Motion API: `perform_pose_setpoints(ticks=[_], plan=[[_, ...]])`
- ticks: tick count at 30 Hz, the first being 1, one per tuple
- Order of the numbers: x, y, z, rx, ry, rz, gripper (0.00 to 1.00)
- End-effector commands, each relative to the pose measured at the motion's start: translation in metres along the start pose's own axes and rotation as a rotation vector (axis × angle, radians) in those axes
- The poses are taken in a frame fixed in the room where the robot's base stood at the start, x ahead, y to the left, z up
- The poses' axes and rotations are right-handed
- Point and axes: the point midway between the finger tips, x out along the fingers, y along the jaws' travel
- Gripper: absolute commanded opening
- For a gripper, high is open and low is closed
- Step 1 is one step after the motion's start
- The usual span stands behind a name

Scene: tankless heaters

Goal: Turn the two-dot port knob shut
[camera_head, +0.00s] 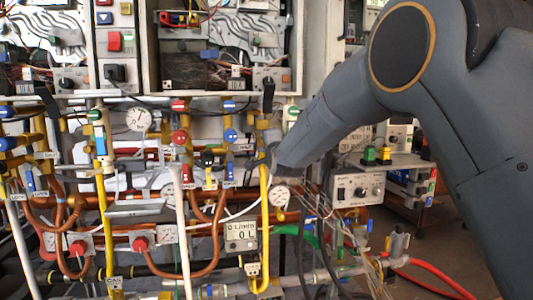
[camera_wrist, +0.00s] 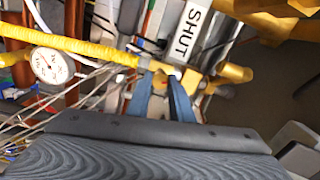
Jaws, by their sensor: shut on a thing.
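In the wrist view, my gripper (camera_wrist: 161,80) has its two blue fingers around a small brass-coloured knob (camera_wrist: 160,73) on the pipework. The fingers cover much of this knob, and I cannot make out any dots on it. A white label reading SHUT (camera_wrist: 190,31) is just beyond the fingertips. In the head view, my arm reaches in from the right and ends at the pipes near the yellow pipe (camera_head: 264,190). The fingers and the held knob are hidden there.
In the head view, a round gauge (camera_head: 280,195) hangs just below my wrist. Open floor shows at lower right.

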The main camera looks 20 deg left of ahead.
Motion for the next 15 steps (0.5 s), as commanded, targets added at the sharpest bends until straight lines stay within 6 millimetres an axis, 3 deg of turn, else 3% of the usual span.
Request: perform_pose_setpoints(ticks=[15], plan=[[-0.0003,0.0026,0.0002,0.151,0.000,0.004,0.00]])
